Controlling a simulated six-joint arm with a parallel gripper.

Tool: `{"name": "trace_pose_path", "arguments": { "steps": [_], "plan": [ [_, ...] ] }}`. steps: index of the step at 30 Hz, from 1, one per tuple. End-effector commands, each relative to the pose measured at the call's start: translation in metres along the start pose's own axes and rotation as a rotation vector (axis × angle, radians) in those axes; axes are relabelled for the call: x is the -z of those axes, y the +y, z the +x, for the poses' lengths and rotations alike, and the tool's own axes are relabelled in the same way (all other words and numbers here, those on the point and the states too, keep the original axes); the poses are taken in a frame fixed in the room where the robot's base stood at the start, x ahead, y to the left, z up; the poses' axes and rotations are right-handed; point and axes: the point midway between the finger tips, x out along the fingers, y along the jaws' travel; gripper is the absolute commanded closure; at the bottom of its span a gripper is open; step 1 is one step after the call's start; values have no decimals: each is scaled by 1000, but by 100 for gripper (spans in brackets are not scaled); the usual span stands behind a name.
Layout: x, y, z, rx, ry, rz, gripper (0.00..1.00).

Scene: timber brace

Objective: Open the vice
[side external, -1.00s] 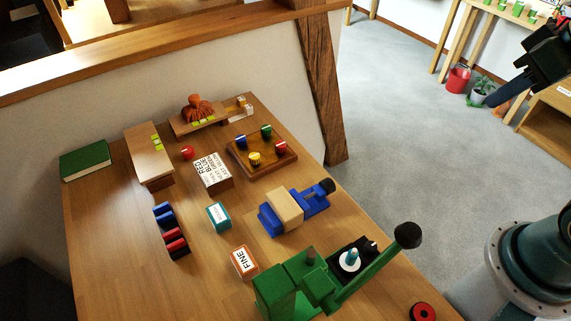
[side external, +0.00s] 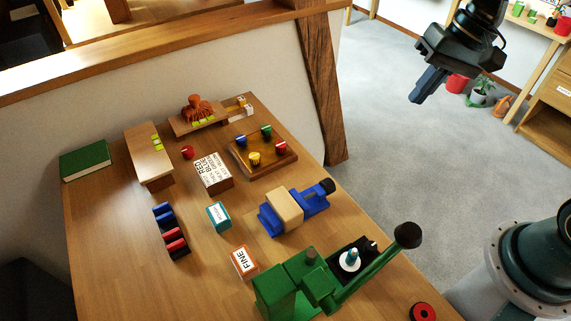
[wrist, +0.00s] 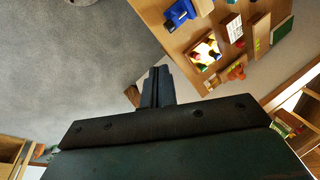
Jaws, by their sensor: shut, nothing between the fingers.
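The blue vice (side external: 315,203) stands on the wooden table, right of the middle, with a black knob (side external: 327,186) at its far right end. A light wooden block (side external: 286,207) sits between its blue jaws. The vice also shows in the wrist view (wrist: 180,13) near the top edge, partly cut off. My gripper (side external: 416,101) is up in the air, to the right of and apart from the vice, over the grey floor. Its fingers are together and empty; they also show in the wrist view (wrist: 157,72).
A green press (side external: 300,283) with a raised black-knobbed lever (side external: 407,235) stands in front of the vice. A board with coloured knobs (side external: 284,158), a FINE block (side external: 243,262) and a teal block (side external: 218,217) are nearby. Air right of the table is clear.

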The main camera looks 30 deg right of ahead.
Motion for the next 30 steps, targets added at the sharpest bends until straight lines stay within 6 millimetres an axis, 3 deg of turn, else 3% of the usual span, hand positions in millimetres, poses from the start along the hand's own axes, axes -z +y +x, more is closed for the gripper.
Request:
{"name": "trace_pose_path", "arguments": {
  "steps": [15,30],
  "plan": [
    [38,-5,63,87,-178,270,100],
    [61,1,128,166,-368,555,100]
  ]
}}
